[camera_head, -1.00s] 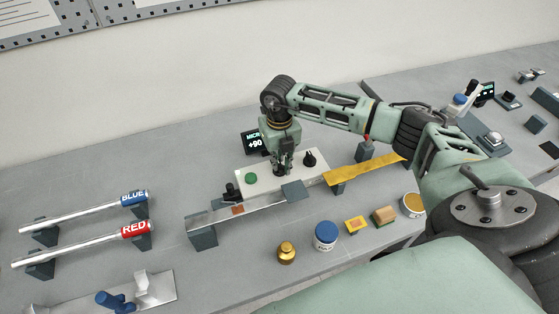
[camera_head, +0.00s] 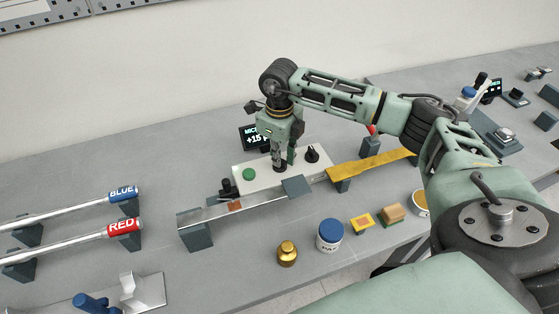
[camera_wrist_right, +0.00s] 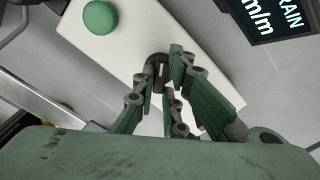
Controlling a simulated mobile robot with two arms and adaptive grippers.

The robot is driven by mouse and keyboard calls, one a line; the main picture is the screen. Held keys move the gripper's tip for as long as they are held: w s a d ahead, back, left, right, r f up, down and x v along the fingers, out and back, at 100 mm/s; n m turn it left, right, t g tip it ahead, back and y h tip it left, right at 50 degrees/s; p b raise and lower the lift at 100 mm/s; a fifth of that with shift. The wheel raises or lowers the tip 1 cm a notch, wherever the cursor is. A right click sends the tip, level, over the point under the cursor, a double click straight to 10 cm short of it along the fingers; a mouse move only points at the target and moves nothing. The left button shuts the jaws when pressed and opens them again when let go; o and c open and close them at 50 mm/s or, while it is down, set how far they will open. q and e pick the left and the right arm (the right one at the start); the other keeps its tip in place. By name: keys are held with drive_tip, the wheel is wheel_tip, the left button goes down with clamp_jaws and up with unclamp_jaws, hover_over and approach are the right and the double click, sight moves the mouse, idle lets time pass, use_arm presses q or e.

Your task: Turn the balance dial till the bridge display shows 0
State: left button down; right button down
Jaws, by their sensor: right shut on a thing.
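The bridge box (camera_head: 262,180) is a white panel with a green button (camera_head: 249,174), a black knob (camera_head: 312,154) on its right and the balance dial (camera_wrist_right: 157,70) between them. Its dark display (camera_head: 256,138) stands behind it and reads about +15, its right part hidden by my arm. Its edge also shows in the right wrist view (camera_wrist_right: 280,18), cut off by the frame. My right gripper (camera_head: 284,163) points down over the panel and is shut on the dark dial, one finger on each side. My left gripper is out of view.
A metal beam (camera_head: 262,202) on blocks runs along the panel's front, and a yellow strip (camera_head: 372,164) lies to its right. A brass weight (camera_head: 287,253), a blue-lidded jar (camera_head: 330,236) and small blocks stand in front. Rods labelled BLUE (camera_head: 70,209) and RED (camera_head: 75,240) rest at left.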

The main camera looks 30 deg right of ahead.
drive_tip(key=shift+n+b, duration=0.45)
drive_tip(key=shift+n, duration=0.25)
drive_tip(key=c, duration=1.8)
unclamp_jaws()
wheel_tip(320, 180, up, 12)
drive_tip(key=shift+r, duration=0.15)
